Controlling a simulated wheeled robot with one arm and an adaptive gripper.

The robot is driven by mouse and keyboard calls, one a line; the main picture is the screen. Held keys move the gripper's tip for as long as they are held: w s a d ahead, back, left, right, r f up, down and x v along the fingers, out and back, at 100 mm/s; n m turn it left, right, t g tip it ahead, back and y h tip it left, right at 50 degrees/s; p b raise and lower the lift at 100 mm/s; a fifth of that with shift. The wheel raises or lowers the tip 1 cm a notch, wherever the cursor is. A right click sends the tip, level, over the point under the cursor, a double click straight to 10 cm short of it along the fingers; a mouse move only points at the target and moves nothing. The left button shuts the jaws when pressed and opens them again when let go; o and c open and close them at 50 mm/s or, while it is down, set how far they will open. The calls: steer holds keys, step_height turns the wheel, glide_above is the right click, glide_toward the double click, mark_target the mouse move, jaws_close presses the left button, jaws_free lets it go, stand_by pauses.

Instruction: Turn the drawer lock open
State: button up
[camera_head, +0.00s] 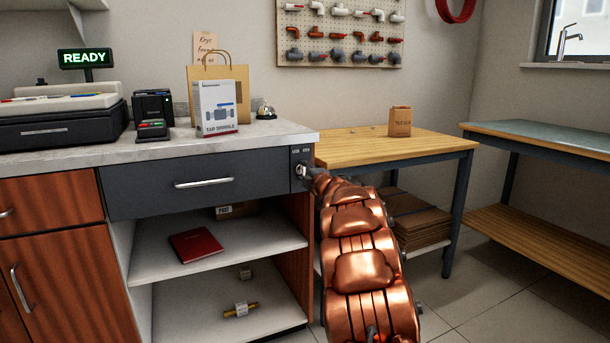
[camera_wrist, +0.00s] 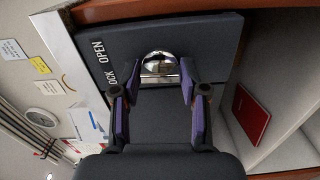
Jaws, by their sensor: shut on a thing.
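The drawer lock (camera_head: 301,171) is a small silver piece on a dark plate at the right end of the grey drawer (camera_head: 150,200), under the counter top. The drawer is closed flush. My gripper (camera_head: 309,172) reaches the lock from the front right and hides part of it. In the wrist view, the lock's shiny silver piece (camera_wrist: 160,66) sits between my two purple-padded fingertips, and my gripper (camera_wrist: 160,78) is shut on it. The words LOCK and OPEN (camera_wrist: 98,52) show on the plate beside it. I cannot tell which word the lock points to.
The drawer's bar handle (camera_head: 203,183) is left of the lock. Open shelves below hold a red book (camera_head: 196,245) and a brass part (camera_head: 241,310). A wooden table (camera_head: 370,148) stands at right.

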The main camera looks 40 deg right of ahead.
stand_by(0.3)
steer(key=o, duration=1.1)
steer(key=shift+o, duration=0.2)
steer(key=shift+s, duration=0.1)
steer(key=v, duration=1.1)
steer(key=shift+s+a, duration=0.2)
steer(key=shift+s, duration=0.15)
